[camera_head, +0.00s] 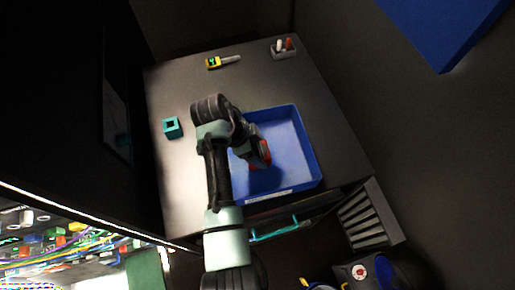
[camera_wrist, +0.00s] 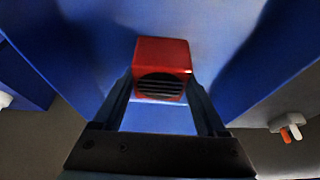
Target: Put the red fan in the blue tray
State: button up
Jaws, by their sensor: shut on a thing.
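The red fan (camera_wrist: 162,62) is a small red block with a dark grille, seen in the wrist view between my fingertips. My gripper (camera_wrist: 160,92) is shut on it. In the head view the red fan (camera_head: 263,151) is partly hidden by my gripper (camera_head: 258,158). The blue tray (camera_head: 308,150) lies on the grey table, and the fan is over its inside. The tray's blue surface (camera_wrist: 225,30) fills much of the wrist view behind the fan. I cannot tell whether the fan touches the tray floor.
A teal square block (camera_head: 172,128) lies left of my arm on the table (camera_head: 185,185). A yellow-handled tool (camera_head: 222,61) lies at the far edge. A small grey holder (camera_head: 284,48) with white and orange pieces stands at the far right. The table's left side is mostly clear.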

jog(key=o, duration=1.4)
jog(key=shift+f, duration=0.1)
jog(key=shift+v, duration=6.2)
